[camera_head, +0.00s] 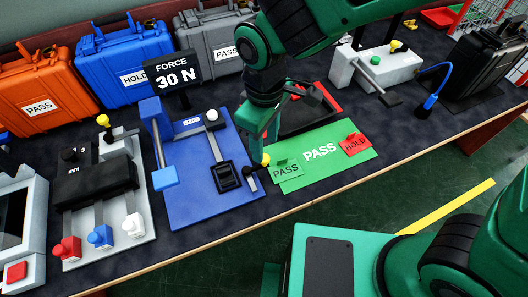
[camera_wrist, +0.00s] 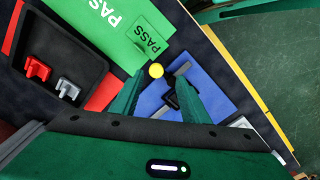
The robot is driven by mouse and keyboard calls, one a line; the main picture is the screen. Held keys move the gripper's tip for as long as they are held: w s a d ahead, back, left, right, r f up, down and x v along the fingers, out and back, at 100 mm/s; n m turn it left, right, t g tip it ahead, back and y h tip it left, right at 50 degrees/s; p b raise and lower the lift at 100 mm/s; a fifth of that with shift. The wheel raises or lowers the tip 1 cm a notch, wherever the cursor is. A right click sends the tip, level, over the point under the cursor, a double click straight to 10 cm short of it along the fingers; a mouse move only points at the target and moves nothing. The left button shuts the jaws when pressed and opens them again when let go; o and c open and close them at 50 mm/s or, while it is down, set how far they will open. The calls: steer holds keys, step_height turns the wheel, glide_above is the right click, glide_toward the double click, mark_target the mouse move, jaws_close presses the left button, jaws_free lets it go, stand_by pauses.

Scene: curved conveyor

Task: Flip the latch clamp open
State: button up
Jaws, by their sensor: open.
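The blue fixture plate (camera_head: 190,212) lies on the dark bench with a black block (camera_head: 228,177) near its right side. What looks like the latch clamp, a small lever with a yellow ball knob (camera_head: 265,159), stands at the plate's right edge beside the block. My gripper (camera_head: 258,143) points down just above and behind the knob. In the wrist view my gripper (camera_wrist: 158,82) is open, and the yellow knob (camera_wrist: 156,70) shows between the fingertips. I cannot tell whether they touch it. The finger on the right partly hides the lever and block.
A green PASS mat (camera_head: 322,152) with PASS and red HOLD tags lies right of the plate, with a black tray (camera_head: 308,110) behind. A white-knobbed lever (camera_head: 212,117) and blue-ended handle (camera_head: 165,178) stand on the plate. A FORCE 30 N sign (camera_head: 172,72) stands behind.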

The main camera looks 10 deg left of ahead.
mark_target(265, 161)
steer(key=shift+f, duration=3.1)
steer(key=c, duration=0.8)
steer(key=shift+c, duration=1.1)
